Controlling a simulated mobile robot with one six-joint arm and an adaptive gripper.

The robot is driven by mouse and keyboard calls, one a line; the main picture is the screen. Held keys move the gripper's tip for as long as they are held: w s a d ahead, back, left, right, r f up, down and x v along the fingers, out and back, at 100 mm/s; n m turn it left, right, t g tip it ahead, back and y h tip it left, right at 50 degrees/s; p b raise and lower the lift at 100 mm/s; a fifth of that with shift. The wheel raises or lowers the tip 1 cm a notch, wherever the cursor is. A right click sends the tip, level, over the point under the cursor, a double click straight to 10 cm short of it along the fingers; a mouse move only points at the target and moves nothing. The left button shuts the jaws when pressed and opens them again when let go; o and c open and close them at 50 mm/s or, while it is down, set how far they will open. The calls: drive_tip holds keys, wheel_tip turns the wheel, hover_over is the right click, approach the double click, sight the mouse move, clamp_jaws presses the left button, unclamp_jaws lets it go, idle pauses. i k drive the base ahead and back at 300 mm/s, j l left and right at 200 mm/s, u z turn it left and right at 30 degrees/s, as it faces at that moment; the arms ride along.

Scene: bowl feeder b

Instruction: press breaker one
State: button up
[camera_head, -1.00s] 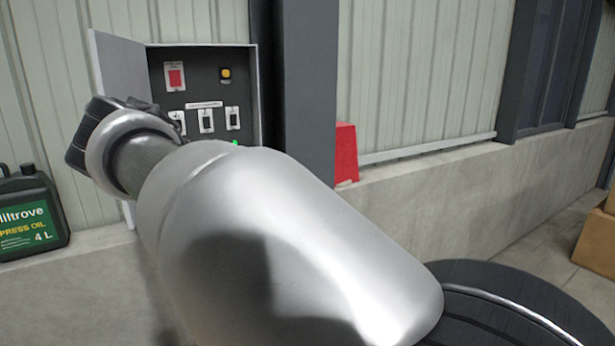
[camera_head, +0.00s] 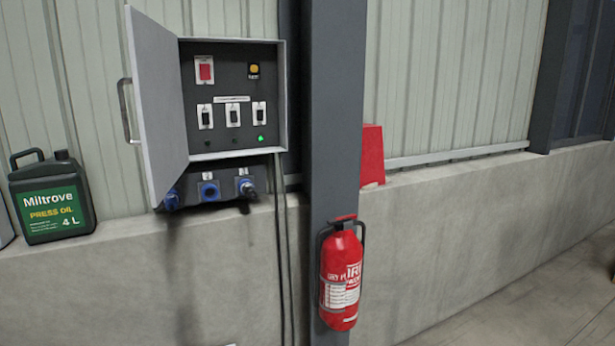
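The electrical panel (camera_head: 218,143) hangs on the wall with its grey door (camera_head: 157,110) swung open to the left. Inside is a row of three black breaker switches in white plates: a left one (camera_head: 205,117), a middle one (camera_head: 233,116) and a right one (camera_head: 259,113). Their labels are too small to read. A green light (camera_head: 261,139) glows below the right breaker, and the two spots below the other breakers are dark. A red switch (camera_head: 205,71) and a yellow button (camera_head: 254,69) sit above. My gripper is out of view.
Blue sockets (camera_head: 209,190) sit under the panel, with cables running down. A green oil can (camera_head: 52,198) stands on the ledge at left. A dark column (camera_head: 335,110) with a red fire extinguisher (camera_head: 341,275) stands right of the panel. A red object (camera_head: 372,155) is behind it.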

sight(205, 115)
drive_tip(key=j+u, duration=0.15)
drive_tip(key=j, duration=0.45)
drive_tip(key=i+j+u, duration=0.2)
drive_tip(key=j, duration=0.4)
drive_tip(key=j+u, duration=0.15)
drive_tip(key=j, duration=0.45)
drive_tip(key=i+l+u, duration=0.25)
drive_tip(key=l, duration=0.6)
drive_tip(key=l+u, duration=0.25)
drive_tip(key=l, duration=0.55)
